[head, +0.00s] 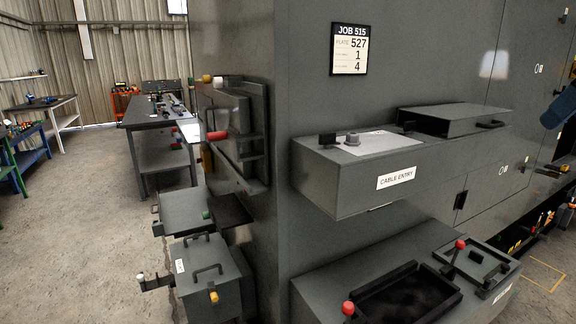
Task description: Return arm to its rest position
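I cannot make out my gripper in the head view. A dark blue rounded shape is cut off by the right edge, and I cannot tell whether it is part of my arm. A large grey enclosure (400,25) fills the middle and right. A job card (349,49) on it reads JOB 515, with 527, 1 and 4 below. A box labelled CABLE ENTRY (340,184) juts from its face, with a light plate (378,143) and a raised grey lid (455,119) on top.
A lower ledge holds a dark open tray (407,297) and red-knobbed levers (453,255). Handled grey boxes (207,277) jut out at the lower left. Workbenches (160,110) stand farther back. The concrete floor (75,220) at left is clear. Tools lie on a low shelf at right.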

